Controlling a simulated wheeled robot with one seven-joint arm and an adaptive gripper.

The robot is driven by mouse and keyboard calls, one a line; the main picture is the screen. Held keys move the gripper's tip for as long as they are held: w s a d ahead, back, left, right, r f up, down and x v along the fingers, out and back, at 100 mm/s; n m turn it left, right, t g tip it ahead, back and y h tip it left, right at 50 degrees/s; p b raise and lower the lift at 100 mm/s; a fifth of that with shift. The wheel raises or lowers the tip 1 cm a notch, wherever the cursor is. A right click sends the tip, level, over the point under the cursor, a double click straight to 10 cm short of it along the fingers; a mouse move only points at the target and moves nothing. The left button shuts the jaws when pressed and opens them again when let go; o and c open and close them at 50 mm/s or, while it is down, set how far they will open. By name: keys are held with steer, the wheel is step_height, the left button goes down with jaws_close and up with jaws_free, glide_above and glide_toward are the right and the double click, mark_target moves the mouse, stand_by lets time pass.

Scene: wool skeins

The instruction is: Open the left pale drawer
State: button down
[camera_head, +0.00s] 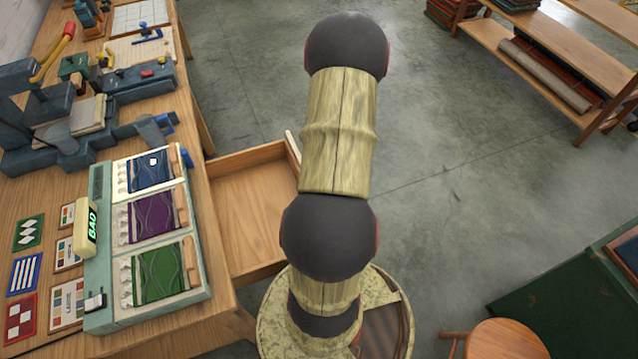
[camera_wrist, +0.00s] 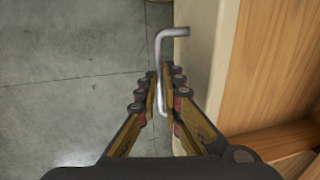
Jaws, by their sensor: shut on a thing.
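The pale drawer (camera_head: 240,210) stands pulled well out from the side of the wooden workbench, and its wooden inside looks empty where it shows. Its pale front (camera_wrist: 196,65) also shows in the wrist view, with a bent metal handle (camera_wrist: 173,33) on it. My gripper (camera_wrist: 163,80) is shut on the handle, the fingers on both sides of the bar. In the head view my arm hides the gripper, the handle and part of the drawer front. No second drawer is visible.
A stool (camera_head: 505,341) is at bottom right and a shelf (camera_head: 545,60) at upper right. Concrete floor (camera_head: 470,150) between is clear.

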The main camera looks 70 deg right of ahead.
steer(key=c, duration=2.2)
jaws_free()
step_height(320, 180, up, 12)
steer(key=s+d, duration=0.1)
steer(key=shift+s+d, duration=0.25)
steer(key=shift+s, duration=0.05)
steer(key=shift+f, duration=0.1)
